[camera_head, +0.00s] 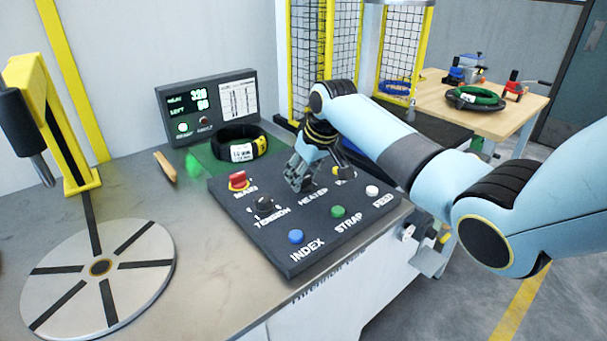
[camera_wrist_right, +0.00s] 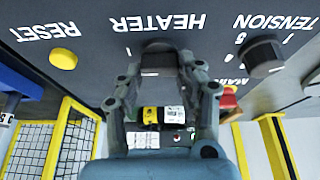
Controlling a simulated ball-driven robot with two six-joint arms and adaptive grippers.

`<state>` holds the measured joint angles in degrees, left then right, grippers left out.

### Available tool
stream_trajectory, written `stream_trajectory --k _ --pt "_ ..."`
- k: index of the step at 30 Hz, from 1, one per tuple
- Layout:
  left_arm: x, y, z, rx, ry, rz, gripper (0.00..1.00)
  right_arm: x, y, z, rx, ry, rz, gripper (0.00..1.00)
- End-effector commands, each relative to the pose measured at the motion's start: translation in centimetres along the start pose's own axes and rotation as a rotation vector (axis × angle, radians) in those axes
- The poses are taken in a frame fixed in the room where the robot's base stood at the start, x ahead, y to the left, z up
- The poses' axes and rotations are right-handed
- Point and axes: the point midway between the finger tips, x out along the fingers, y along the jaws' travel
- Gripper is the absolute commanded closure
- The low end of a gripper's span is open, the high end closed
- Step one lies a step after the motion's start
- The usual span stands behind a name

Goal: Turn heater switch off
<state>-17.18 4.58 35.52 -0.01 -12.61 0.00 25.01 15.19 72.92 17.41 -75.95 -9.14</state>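The dark control panel (camera_head: 262,222) lies tilted on the bench. Its HEATER label shows in the head view, but the heater switch there is hidden by my right gripper (camera_head: 298,178). In the right wrist view the heater switch (camera_wrist_right: 159,57) is a black knob under the upside-down HEATER label. My right gripper (camera_wrist_right: 160,72) has its fingers apart, one on each side of the switch, at or just above the panel. I cannot tell whether they touch the knob, or which way it is set. My left gripper is not in view.
Close by are the black tension knob (camera_head: 264,204), red main switch (camera_head: 238,181), blue index button (camera_head: 296,237), green strap button (camera_head: 338,211) and white feed button (camera_head: 372,190). A wrapped coil (camera_head: 238,143) and display (camera_head: 208,105) stand behind. A turntable (camera_head: 98,279) is at left.

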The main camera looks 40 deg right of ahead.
Motion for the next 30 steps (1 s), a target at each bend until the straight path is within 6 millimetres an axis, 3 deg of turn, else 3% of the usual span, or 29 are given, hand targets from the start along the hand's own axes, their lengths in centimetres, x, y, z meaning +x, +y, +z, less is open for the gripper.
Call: stream_trajectory --k 1,6,17,30 --pt "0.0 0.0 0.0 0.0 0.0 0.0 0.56 0.0 0.0 0.0 0.0 0.0 0.0 0.74" --pt "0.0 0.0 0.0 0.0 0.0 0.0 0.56 0.0 0.0 0.0 0.0 0.0 0.0 0.96" --pt "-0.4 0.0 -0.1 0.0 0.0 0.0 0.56 -0.1 0.0 0.0 -0.057 -0.001 -0.024 0.96" --pt "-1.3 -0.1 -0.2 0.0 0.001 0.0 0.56 -0.1 0.0 -0.1 -0.378 0.0 -0.157 0.96"
